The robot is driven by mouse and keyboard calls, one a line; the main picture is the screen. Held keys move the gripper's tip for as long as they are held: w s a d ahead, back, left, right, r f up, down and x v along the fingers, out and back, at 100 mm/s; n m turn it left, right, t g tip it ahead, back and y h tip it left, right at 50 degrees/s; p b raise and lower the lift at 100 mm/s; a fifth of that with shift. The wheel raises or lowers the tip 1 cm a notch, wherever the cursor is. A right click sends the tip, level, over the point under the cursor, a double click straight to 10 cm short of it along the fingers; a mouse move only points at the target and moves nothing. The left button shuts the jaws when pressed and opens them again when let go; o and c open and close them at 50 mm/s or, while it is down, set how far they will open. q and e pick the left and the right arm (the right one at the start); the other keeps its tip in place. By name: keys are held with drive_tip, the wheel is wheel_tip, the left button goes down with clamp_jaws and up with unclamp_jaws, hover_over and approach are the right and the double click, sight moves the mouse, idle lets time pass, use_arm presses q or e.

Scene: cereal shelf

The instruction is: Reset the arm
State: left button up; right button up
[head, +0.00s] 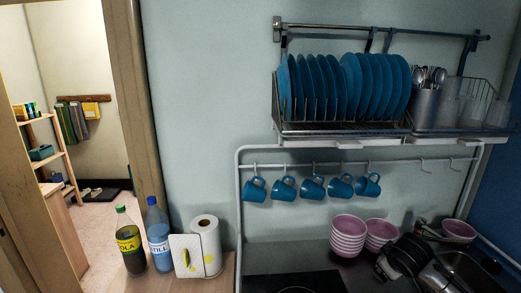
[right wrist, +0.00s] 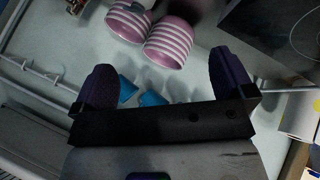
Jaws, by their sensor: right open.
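My right gripper (right wrist: 162,70) shows in the right wrist view with its two dark purple fingers wide apart. Nothing is held between them. Beyond the fingers, part of the blue mugs (right wrist: 150,98) shows behind the gripper's black bar, and pink-and-white striped bowls (right wrist: 168,43) show above. My left gripper is in neither view.
Blue plates (head: 320,88) stand in a wall rack (head: 345,128). Blue mugs (head: 312,188) hang from the rail below.

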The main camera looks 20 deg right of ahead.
drive_tip(key=s+a+f+n+t+y, duration=0.1)
drive_tip(key=s+a+f+n+t, duration=0.15)
drive_tip(key=a, duration=0.75)
drive_tip(key=s+a+f+n+t+y, duration=0.15)
drive_tip(key=s+a, duration=0.25)
drive_tip(key=a, duration=0.6)
drive_tip(key=s+a+f+m+g+y, duration=0.1)
drive_tip(key=s+a+f+g, duration=0.1)
drive_tip(key=s+a+f, duration=0.5)
drive_tip(key=s+f+m+g+y, duration=0.1)
drive_tip(key=s+f+g, duration=0.1)
drive_tip(key=s+f, duration=0.65)
drive_tip(key=s+a+f+m+g+y, duration=0.15)
drive_tip(key=s+a+f, duration=0.25)
drive_tip(key=s, duration=0.7)
use_arm(q)
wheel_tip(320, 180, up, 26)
drive_tip(key=p, duration=2.6)
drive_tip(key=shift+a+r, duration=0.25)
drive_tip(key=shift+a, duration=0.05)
use_arm(e)
wheel_tip(320, 180, up, 26)
drive_tip(key=shift+s+r, duration=0.2)
drive_tip(key=shift+r, duration=0.05)
drive_tip(key=shift+d+g, duration=0.1)
drive_tip(key=shift+g, duration=0.15)
